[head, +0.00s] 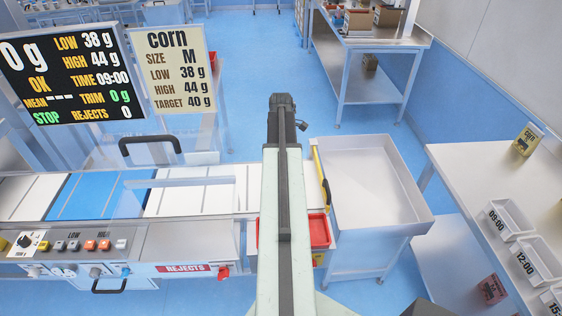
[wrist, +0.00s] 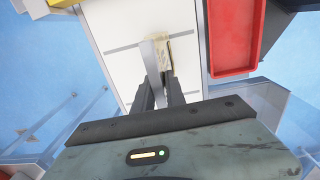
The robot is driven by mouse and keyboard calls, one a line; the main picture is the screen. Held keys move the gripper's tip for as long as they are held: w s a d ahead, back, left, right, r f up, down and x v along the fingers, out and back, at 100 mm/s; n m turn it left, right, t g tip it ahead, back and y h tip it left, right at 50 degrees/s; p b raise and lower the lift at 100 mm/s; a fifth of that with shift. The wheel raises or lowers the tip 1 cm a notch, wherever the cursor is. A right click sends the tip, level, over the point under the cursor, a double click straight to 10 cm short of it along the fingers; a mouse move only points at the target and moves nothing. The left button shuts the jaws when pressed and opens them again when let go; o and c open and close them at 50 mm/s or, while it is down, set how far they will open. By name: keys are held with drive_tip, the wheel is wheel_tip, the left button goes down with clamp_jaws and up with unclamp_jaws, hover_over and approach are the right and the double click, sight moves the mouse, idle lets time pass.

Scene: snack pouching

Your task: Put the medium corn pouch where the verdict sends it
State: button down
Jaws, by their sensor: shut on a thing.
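In the wrist view my gripper (wrist: 163,82) is shut on a slim beige pouch (wrist: 172,55), seen nearly edge-on over the white belt; its print cannot be read. In the head view my arm hides the gripper and this pouch. The checkweigher display (head: 68,75) reads 0 g, LOW 38 g, HIGH 44 g, OK, STOP, TIME 09:00, REJECTS 0. The card (head: 173,70) reads corn, size M, low 38 g, high 44 g, target 40 g. The red reject bin (head: 319,229) is partly behind my arm; it also shows in the wrist view (wrist: 235,40).
A large pale bin (head: 375,185) stands right of the belt (head: 195,195). On the right table (head: 470,165) are a corn pouch (head: 527,138) and white trays marked 09:00 (head: 497,219), 12:00 (head: 526,261) and 15 (head: 555,300). A REJECTS label (head: 185,268) marks the machine front.

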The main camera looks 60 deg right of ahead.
drive_tip(key=shift+w+d+f, duration=0.1)
drive_tip(key=shift+w+d, duration=0.3)
drive_tip(key=shift+d, duration=0.2)
drive_tip(key=shift+w+d, duration=0.4)
drive_tip(key=shift+d, duration=0.15)
drive_tip(key=f+b, duration=0.3)
drive_tip(key=b, duration=0.1)
drive_tip(key=shift+w+d+f, duration=0.2)
drive_tip(key=shift+f, duration=0.2)
drive_tip(key=c, duration=1.4)
unclamp_jaws()
drive_tip(key=shift+o, duration=0.2)
wheel_tip(320, 180, up, 12)
drive_tip(key=p, duration=1.2)
drive_tip(key=shift+r, duration=0.15)
